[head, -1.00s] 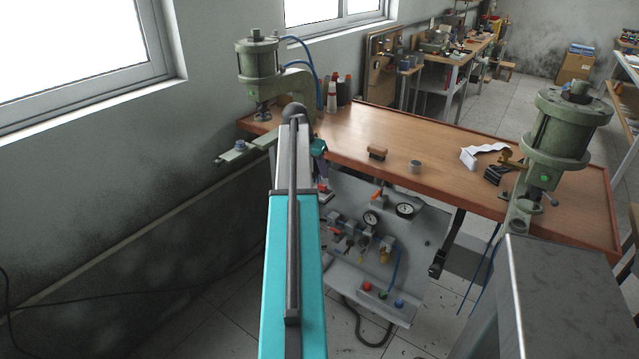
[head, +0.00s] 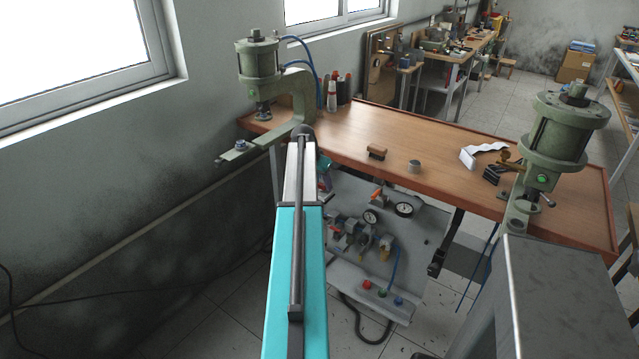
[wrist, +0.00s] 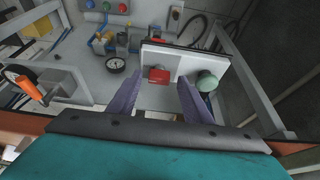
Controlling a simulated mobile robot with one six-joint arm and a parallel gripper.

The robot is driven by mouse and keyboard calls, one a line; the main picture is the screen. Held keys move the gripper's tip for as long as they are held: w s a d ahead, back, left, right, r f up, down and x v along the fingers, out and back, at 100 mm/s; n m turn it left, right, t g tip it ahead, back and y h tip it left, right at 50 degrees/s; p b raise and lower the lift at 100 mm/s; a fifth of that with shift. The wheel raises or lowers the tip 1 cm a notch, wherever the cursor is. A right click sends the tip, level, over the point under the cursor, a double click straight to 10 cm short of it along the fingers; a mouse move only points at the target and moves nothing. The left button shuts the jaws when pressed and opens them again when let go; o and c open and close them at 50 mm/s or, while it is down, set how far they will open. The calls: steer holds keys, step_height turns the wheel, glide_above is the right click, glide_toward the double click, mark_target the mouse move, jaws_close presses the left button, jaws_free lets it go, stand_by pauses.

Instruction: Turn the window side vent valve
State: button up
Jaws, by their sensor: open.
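A red valve handle (wrist: 159,74) sits against a pale plate (wrist: 180,58) in the wrist view, and looks like the window side vent valve. My gripper (wrist: 161,80) is open, with its two purple fingers on either side of the red handle in the picture. I cannot tell how much depth separates them, and no contact shows. In the head view my arm hides the fingers and most of this valve. Another valve with an orange lever (wrist: 28,88) lies to the left in the wrist view; the orange lever also shows in the head view (head: 377,196).
A round green knob (wrist: 207,82) is close to the right finger. A pressure gauge (wrist: 115,65) is beyond the left finger. The wooden bench top (head: 450,150) overhangs the pneumatic panel (head: 425,225). Green presses stand at left (head: 258,62) and right (head: 555,125).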

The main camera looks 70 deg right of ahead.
steer(key=shift+c, duration=0.2)
steer(key=c, duration=1)
steer(key=shift+a, duration=0.25)
steer(key=shift+d, duration=0.1)
